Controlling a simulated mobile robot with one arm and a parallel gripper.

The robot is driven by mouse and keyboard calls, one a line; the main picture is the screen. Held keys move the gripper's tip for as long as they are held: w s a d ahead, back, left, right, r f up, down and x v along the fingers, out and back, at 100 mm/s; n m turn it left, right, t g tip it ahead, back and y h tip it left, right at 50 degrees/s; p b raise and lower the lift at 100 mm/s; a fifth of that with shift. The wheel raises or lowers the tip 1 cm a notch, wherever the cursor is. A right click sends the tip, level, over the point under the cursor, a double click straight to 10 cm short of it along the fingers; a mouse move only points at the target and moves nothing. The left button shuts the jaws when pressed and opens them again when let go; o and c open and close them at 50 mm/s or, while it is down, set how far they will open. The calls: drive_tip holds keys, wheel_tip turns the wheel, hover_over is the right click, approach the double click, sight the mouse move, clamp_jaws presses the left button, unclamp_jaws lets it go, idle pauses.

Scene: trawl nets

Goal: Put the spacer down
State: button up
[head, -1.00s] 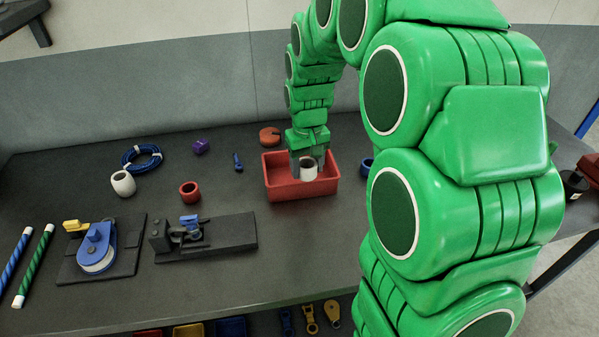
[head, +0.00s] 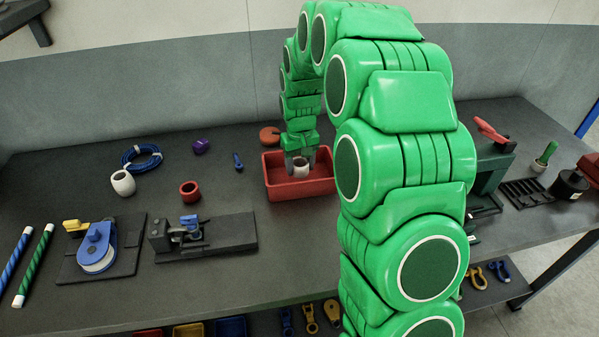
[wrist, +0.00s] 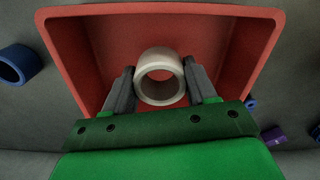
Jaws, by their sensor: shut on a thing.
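The spacer is a short white ring (head: 301,166), seen in the head view between the fingers of my gripper (head: 300,163). In the wrist view the white ring (wrist: 160,77) sits between both fingertips of my gripper (wrist: 160,85), its round opening facing the camera. My gripper is shut on it. The red tray (head: 312,189) is around and below the ring, which is inside the tray's outline. The tray's red floor and walls (wrist: 270,45) surround the ring in the wrist view. I cannot tell whether the ring touches the tray floor.
An orange slotted disc (head: 270,136) stands behind the tray. A small blue part (head: 238,162), a red ring (head: 189,191) and a white rounded ring (head: 123,183) lie to the left. A clamp fixture (head: 210,236) is in front left. A blue ring (wrist: 18,65) lies beside the tray.

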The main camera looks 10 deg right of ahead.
sight(300, 173)
drive_tip(key=shift+w+f, duration=0.3)
drive_tip(key=shift+f, duration=1.55)
drive_tip(key=shift+f, duration=0.1)
drive_tip(key=o, duration=1.1)
drive_tip(key=shift+c, duration=0.2)
wheel_tip(300, 173, up, 11)
drive_tip(key=s+r, duration=0.4)
drive_tip(key=s, duration=0.5)
drive_tip(key=s+r, duration=0.4)
drive_tip(key=s, duration=0.5)
drive_tip(key=s+d+f+m+g, duration=0.1)
drive_tip(key=s+m, duration=0.1)
drive_tip(key=s, duration=2.2)
drive_tip(key=shift+s+g, duration=0.4)
